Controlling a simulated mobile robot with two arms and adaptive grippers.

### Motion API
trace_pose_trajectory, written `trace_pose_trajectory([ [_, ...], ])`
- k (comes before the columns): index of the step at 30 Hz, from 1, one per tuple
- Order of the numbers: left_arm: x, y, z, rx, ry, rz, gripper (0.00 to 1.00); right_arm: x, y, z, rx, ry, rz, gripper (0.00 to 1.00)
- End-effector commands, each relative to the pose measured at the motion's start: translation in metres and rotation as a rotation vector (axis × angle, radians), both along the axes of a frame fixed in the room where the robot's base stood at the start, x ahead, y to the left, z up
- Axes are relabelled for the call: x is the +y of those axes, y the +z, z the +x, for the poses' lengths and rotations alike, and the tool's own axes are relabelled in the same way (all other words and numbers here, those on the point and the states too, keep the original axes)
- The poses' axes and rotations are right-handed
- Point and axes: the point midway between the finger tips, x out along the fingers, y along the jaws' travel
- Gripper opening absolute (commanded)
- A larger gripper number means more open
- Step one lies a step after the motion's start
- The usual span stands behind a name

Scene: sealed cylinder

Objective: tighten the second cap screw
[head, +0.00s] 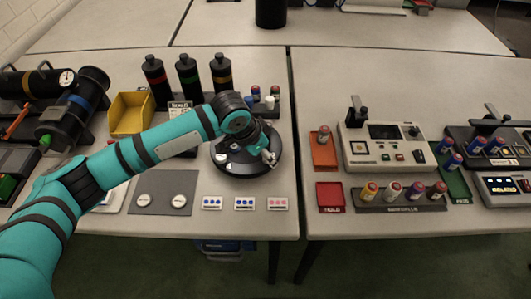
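A black round unit (240,170) with small pale parts on top lies on the left table. My teal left arm reaches over it from the left. My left gripper (268,156) is low over the right side of this unit. Its fingers are small and partly overlap the unit, so I cannot tell whether they are open, shut or touching a screw. The individual cap screws are too small to make out, and the arm hides part of the unit. My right gripper is not in view.
Three dark cylinders (188,80) stand behind the arm, beside a yellow bin (131,113). A grey mat (164,204) with two white discs and several small cards (244,203) lie in front. A tester (386,147) and vial rack (402,205) occupy the right table.

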Motion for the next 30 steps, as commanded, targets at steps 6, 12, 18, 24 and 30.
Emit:
trace_pose_trajectory([
  [6,-0.0018,-0.0049,0.0010,0.000,0.000,0.000,0.49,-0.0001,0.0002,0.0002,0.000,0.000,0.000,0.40],
  [12,-0.0016,-0.0047,0.0008,0.000,0.000,0.000,0.42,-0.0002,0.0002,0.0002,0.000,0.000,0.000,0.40],
  [18,-0.0015,-0.0045,0.0008,0.000,0.000,0.000,0.15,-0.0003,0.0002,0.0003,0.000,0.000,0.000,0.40],
  [24,-0.0014,-0.0044,0.0009,0.000,0.000,0.000,0.00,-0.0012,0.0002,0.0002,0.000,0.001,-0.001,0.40],
  [30,-0.0011,-0.0038,0.0010,0.001,-0.021,0.000,0.00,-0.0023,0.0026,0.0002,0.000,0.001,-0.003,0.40],
])
